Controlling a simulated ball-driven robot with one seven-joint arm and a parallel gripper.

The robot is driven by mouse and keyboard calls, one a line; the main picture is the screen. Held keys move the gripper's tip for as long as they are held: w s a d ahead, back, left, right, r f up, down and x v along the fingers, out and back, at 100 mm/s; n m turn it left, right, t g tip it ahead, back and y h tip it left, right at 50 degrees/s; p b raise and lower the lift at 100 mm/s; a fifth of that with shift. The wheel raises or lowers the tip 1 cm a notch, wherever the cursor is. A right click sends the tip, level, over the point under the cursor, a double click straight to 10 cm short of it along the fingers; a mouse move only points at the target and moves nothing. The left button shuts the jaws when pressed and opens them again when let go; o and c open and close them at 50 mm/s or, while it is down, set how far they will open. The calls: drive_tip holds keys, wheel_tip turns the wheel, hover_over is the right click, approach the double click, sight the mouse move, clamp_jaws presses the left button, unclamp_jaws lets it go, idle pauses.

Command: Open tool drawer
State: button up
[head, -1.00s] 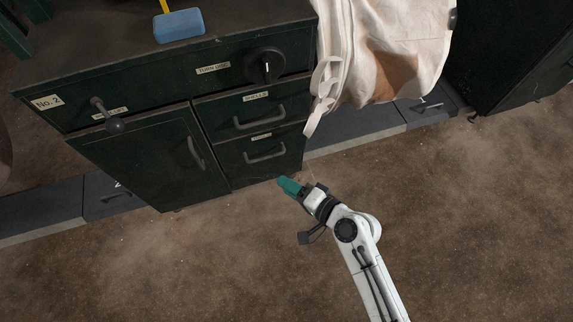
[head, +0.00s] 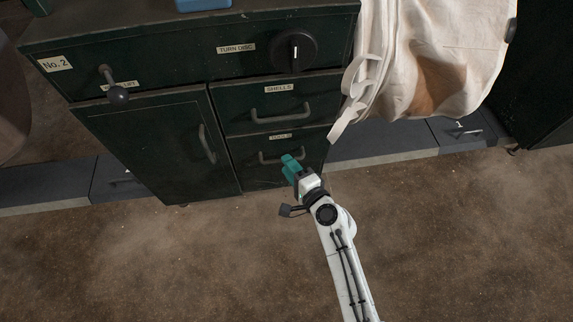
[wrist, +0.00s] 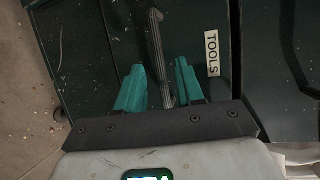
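The tool drawer (head: 310,161) is the lower of two drawers in the dark green cabinet, with a small "TOOLS" label (wrist: 212,54) above its handle. It looks closed. Its grey bar handle (head: 268,158) also shows in the wrist view (wrist: 156,45), running between my teal fingers. My gripper (head: 291,163) is in front of the drawer at the handle's right part. In the wrist view my gripper (wrist: 160,82) is open, with one finger on each side of the handle and a visible gap to each. Part of the handle is hidden behind the fingers in the head view.
Above is the "SHELLS" drawer (head: 250,118). A cabinet door (head: 150,150) is to the left, a lift lever (head: 117,95) and turn disc (head: 295,50) higher up. A pale hanging bag (head: 425,65) is at the right. The floor (head: 450,240) in front is clear.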

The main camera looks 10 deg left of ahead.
drive_tip(key=shift+x, duration=1.05)
clamp_jaws()
